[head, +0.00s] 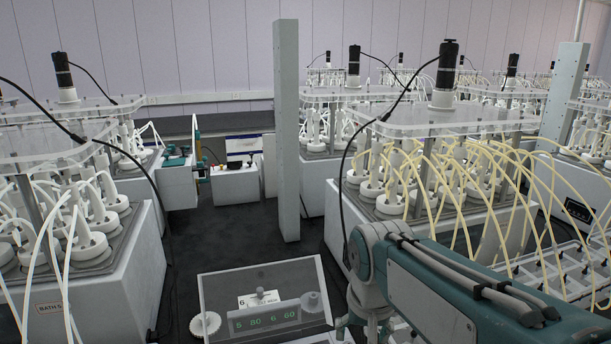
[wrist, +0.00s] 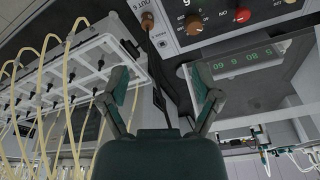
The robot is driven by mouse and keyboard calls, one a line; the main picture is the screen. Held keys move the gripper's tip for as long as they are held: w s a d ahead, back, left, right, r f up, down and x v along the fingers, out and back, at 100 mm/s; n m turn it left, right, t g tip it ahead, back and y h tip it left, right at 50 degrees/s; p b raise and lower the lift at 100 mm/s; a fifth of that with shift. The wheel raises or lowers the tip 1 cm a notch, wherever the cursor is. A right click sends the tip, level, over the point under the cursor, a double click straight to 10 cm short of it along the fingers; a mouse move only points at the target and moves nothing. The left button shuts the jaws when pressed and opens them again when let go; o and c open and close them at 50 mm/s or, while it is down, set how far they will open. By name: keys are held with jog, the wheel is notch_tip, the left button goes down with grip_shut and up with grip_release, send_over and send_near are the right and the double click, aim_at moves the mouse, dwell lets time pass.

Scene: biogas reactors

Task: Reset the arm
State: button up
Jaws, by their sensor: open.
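My arm (head: 440,285) fills the lower right of the head view, its grey joint near the clear-covered control box (head: 262,295). My gripper is not clearly visible in the head view. In the wrist view my gripper (wrist: 162,88) is open, its two green fingers spread apart with nothing held between them. Beyond the fingers is a dark gap between equipment. The box's green digit display (wrist: 247,62) appears upside down at the right of the wrist view.
A reactor bath with yellow tubes (head: 450,165) stands beside my arm; a white rack with yellow tubes (wrist: 90,65) is left in the wrist view. A panel with knobs (wrist: 225,18) is at its top. A grey post (head: 287,130) stands mid-aisle. Dark floor (head: 225,245) is free.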

jog(key=s+d+n+t, duration=0.1)
jog(key=s+d+t, duration=0.2)
jog(key=s+d, duration=0.3)
jog(key=s, duration=0.5)
jog(key=shift+s+f, duration=0.35)
jog(key=shift+f, duration=0.05)
jog(key=shift+d, duration=0.1)
